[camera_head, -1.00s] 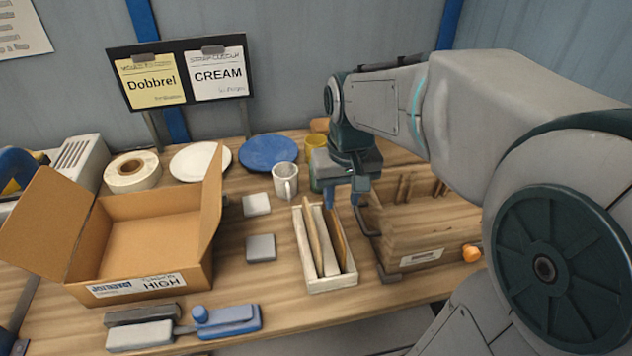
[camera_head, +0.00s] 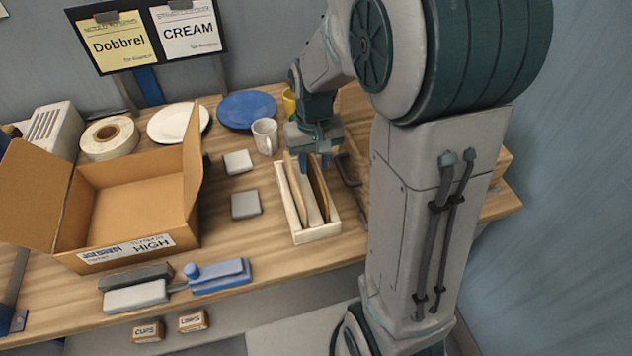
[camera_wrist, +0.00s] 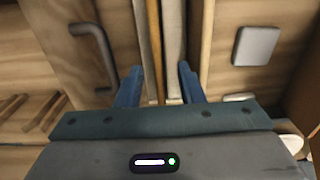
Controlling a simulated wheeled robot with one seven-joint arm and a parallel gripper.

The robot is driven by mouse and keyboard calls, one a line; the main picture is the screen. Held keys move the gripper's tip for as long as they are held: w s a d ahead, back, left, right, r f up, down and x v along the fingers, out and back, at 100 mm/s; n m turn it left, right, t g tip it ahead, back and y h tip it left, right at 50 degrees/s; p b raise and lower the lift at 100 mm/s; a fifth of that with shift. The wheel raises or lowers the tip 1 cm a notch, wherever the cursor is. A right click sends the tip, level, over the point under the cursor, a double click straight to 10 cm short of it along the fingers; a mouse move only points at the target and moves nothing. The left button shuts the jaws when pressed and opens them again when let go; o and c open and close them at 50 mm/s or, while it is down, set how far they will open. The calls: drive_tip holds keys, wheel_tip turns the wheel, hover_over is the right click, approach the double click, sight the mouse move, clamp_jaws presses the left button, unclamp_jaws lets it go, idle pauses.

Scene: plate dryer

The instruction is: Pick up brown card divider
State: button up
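The brown card divider (camera_head: 319,190) stands at the right side of a narrow pale wooden tray (camera_head: 318,236). It also shows edge-on in the wrist view (camera_wrist: 155,40). A pale divider (camera_head: 309,202) stands beside it, and a tan one (camera_head: 295,188) is at the left. My gripper (camera_head: 315,162) is over the far end of the tray, fingers pointing down. In the wrist view its two blue fingers (camera_wrist: 161,72) are apart, with the brown divider's line running between them. The pale divider also lies between them in that view. I cannot tell whether a finger touches anything.
An open cardboard box (camera_head: 125,205) stands left.

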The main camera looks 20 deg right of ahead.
drive_tip(key=f, duration=0.4)
drive_tip(key=shift+s+f+p, duration=0.2)
drive_tip(key=shift+f+p, duration=0.1)
drive_tip(key=shift+f, duration=0.1)
clamp_jaws()
drive_tip(key=shift+r, duration=0.1)
wheel_tip(320, 180, up, 13)
drive_tip(key=p, duration=0.2)
wheel_tip(320, 180, up, 4)
drive_tip(key=r+p, duration=0.1)
drive_tip(key=p, duration=0.2)
hover_over(315, 169)
drive_tip(key=shift+f, duration=0.3)
drive_tip(key=shift+d, duration=0.1)
